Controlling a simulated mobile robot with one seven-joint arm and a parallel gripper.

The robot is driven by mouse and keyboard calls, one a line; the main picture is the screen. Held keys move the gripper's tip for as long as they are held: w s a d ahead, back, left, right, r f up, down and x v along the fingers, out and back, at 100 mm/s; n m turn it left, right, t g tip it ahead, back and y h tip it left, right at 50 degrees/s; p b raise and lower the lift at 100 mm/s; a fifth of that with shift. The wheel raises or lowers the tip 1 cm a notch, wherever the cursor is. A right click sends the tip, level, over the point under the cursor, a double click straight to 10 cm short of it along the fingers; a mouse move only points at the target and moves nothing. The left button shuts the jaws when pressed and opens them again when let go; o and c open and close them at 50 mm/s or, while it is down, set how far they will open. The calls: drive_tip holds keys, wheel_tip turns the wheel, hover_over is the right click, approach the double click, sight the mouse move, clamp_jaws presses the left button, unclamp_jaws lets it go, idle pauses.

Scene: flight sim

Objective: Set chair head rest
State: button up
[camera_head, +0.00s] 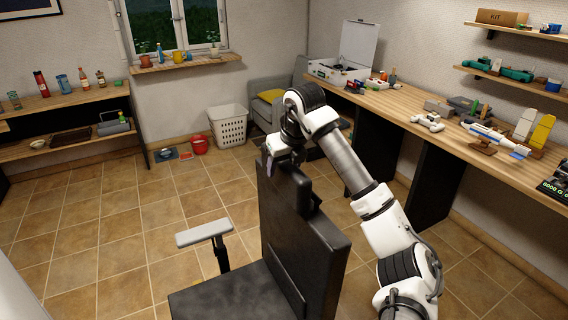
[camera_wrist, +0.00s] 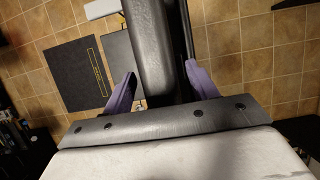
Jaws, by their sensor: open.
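The black chair (camera_head: 305,245) stands in the lower middle of the head view, with its backrest upright, a dark seat (camera_head: 225,302) and a grey-topped armrest (camera_head: 204,233). The dark head rest (camera_head: 310,190) is at the top of the backrest, partly hidden by my arm. My gripper (camera_head: 272,158) is over the backrest's top edge. In the wrist view, my gripper's two purple fingers (camera_wrist: 162,88) are apart, one on each side of a long dark padded part (camera_wrist: 152,50), probably the head rest. I cannot tell whether they touch it.
A long wooden desk (camera_head: 405,97) with a model plane (camera_head: 495,137), a game controller (camera_head: 428,122) and a record player runs along the right. A white basket (camera_head: 228,126), a red bucket (camera_head: 199,145) and a grey armchair (camera_head: 262,97) stand behind. The tiled floor at left is clear.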

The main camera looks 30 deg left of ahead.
drive_tip(key=shift+x, duration=0.95)
clamp_jaws()
